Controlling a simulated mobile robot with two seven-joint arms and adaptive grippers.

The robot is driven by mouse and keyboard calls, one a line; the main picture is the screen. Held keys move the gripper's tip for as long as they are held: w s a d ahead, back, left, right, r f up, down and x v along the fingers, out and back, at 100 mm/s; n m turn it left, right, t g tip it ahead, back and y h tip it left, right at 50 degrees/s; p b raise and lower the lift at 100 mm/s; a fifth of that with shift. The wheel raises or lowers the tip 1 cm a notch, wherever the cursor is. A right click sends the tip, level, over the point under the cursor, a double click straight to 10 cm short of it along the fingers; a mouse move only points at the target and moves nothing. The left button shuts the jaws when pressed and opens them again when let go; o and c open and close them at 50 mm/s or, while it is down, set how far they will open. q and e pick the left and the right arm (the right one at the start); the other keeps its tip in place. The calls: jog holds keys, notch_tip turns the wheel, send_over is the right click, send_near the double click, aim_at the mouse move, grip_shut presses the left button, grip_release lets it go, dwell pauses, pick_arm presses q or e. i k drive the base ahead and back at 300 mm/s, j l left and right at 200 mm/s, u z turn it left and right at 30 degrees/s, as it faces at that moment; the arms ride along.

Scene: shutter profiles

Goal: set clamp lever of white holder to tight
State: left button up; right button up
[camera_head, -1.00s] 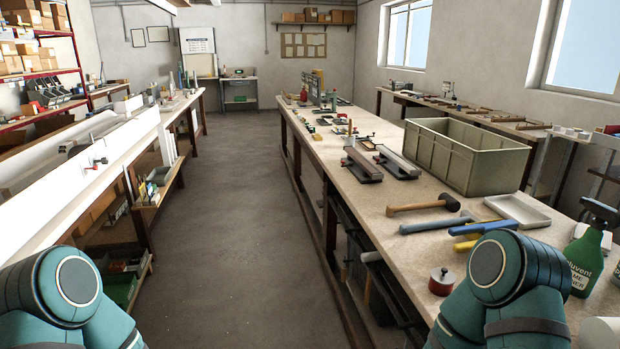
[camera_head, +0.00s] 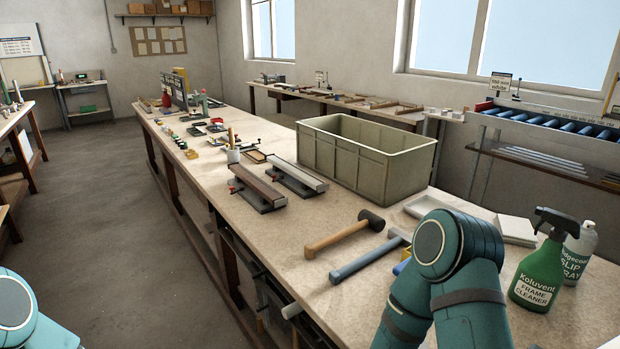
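Two long, low holders lie side by side on the workbench. The left one (camera_head: 257,188) carries a dark brown profile and has a small red part at its near left side. The right one (camera_head: 297,178) has a pale grey-white top over a dark base, and it appears to be the white holder. Its clamp lever is too small to make out, so its setting cannot be told. Neither gripper is in view. Only teal links of my arms show at the lower left and lower right, well short of the holders.
A large olive crate (camera_head: 365,160) stands just right of the holders. A mallet (camera_head: 340,236), a blue-handled hammer (camera_head: 366,259) and a green spray bottle (camera_head: 540,268) lie or stand nearer. The workbench (camera_head: 285,235) is bare before the holders. Floor (camera_head: 110,220) is clear at left.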

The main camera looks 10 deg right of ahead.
aim_at(282, 176)
jog(key=z, duration=0.25)
jog(key=i+j, duration=0.25)
jog(key=j, duration=0.15)
jog(key=i+j+z, duration=0.1)
jog(key=i+j, duration=0.15)
jog(key=j, duration=0.15)
jog(key=i+j, duration=0.25)
jog(key=j, duration=0.15)
jog(key=i+j, duration=0.25)
jog(key=j, duration=0.15)
jog(key=i+j+z, duration=0.1)
jog(key=i+j, duration=0.15)
jog(key=j, duration=0.15)
jog(key=i+j, duration=0.25)
jog(key=j, duration=0.15)
jog(key=i+j+z, duration=0.1)
jog(key=j, duration=0.35)
jog(key=i+j, duration=0.35)
jog(key=j+z, duration=0.05)
jog(key=j, duration=0.05)
